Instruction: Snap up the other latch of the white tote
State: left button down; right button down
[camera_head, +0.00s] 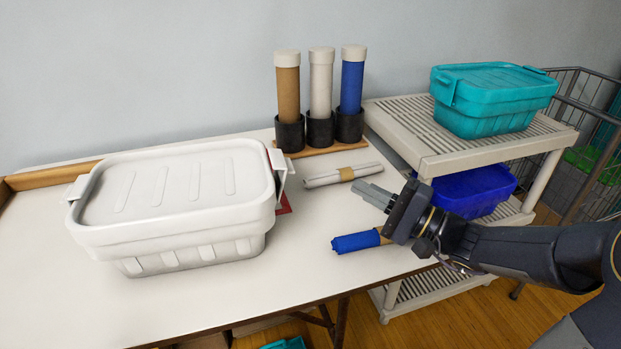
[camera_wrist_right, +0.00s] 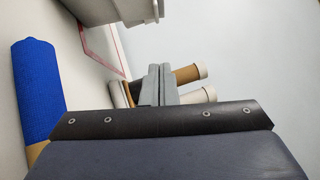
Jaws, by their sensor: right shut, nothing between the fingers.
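The white tote (camera_head: 180,200) stands on the left of the table with its lid on. It has a latch at each end. The left-end latch (camera_head: 77,188) sticks outward from the rim. The right-end latch (camera_head: 281,178) stands at the rim and slopes down beside the wall; I cannot tell whether it is fastened. A corner of the tote shows at the top of the right wrist view (camera_wrist_right: 112,10). My right gripper (camera_head: 373,195) is shut and empty above the table, right of the tote and apart from it. Its fingers lie together in the wrist view (camera_wrist_right: 158,84). My left gripper is out of view.
A blue roll (camera_head: 355,243) lies below my right gripper, and a grey-white roll (camera_head: 340,177) lies behind it. Brown, white and blue tubes (camera_head: 321,85) stand in black holders at the back. A shelf (camera_head: 450,160) with teal and blue bins is at the right. The table front is clear.

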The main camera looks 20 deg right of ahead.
aim_at(283, 157)
jog(key=w+a+r, duration=0.2)
jog(key=w+a, duration=0.3)
jog(key=a, duration=0.4)
jog(key=shift+w+r+b, duration=0.3)
jog(key=shift+w+b, duration=0.05)
jog(key=shift+b, duration=0.05)
jog(key=shift+a, duration=0.1)
jog(key=shift+a+r+n+g+h, duration=0.5)
jog(key=shift+r+n+g, duration=0.35)
jog(key=shift+n, duration=0.15)
jog(key=shift+a+r+n, duration=0.1)
jog(key=shift+a+n, duration=0.1)
jog(key=shift+n, duration=0.1)
jog(key=shift+d, duration=0.1)
